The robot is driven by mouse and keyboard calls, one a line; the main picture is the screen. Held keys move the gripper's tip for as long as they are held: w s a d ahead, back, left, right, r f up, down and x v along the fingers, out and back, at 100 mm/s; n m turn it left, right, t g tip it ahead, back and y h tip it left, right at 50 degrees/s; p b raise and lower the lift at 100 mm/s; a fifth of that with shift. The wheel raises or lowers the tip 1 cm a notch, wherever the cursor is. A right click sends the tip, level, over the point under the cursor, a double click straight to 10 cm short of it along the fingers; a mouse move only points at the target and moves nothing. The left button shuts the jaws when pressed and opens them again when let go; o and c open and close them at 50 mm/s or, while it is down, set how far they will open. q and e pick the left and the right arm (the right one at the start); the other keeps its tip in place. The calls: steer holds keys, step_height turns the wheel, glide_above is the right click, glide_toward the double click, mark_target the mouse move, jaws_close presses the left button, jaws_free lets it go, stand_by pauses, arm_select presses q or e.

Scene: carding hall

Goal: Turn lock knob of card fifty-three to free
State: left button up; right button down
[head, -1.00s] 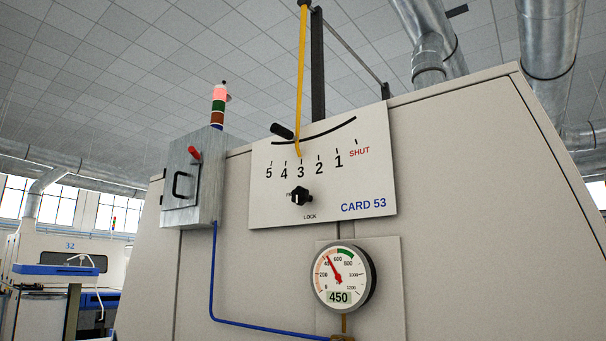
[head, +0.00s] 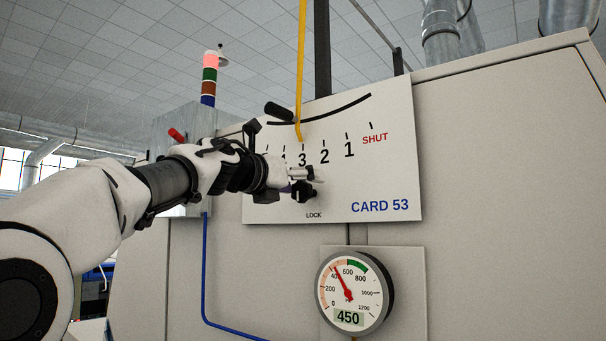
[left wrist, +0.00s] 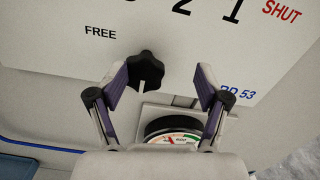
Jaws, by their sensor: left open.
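The black lobed lock knob (head: 303,192) is on the white CARD 53 panel (head: 385,180), above the word LOCK. My left gripper (head: 308,174) is in front of the panel at the knob and partly covers it. In the left wrist view the knob (left wrist: 147,68) shows beyond the open fingers of my left gripper (left wrist: 163,78), nearer the left finger. I see no grip on it. A white mark on the knob runs downward, away from the numbers. The word FREE (left wrist: 101,32) is to the knob's left. My right gripper is not in view.
A yellow pointer (head: 301,80) hangs over the number scale, near 3, with a black handle (head: 279,111) beside it. A round gauge (head: 350,293) reading 450 sticks out below the panel. A grey box with a red lever (head: 178,135) stands behind my left arm.

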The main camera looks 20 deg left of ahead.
mark_target(294, 191)
arm_select(q)
steer(key=w, duration=0.1)
steer(key=w+a+f, duration=0.1)
steer(key=shift+w+a, duration=0.15)
steer(key=shift+w, duration=0.15)
steer(key=shift+w+a+f, duration=0.15)
steer(key=shift+w+f, duration=0.1)
steer(key=shift+w, duration=0.05)
steer(key=shift+w+d, duration=0.35)
steer(key=shift+d, duration=0.2)
steer(key=c, duration=1)
steer(key=shift+s+r, duration=0.15)
steer(key=shift+s, duration=0.15)
steer(key=shift+c, duration=0.7)
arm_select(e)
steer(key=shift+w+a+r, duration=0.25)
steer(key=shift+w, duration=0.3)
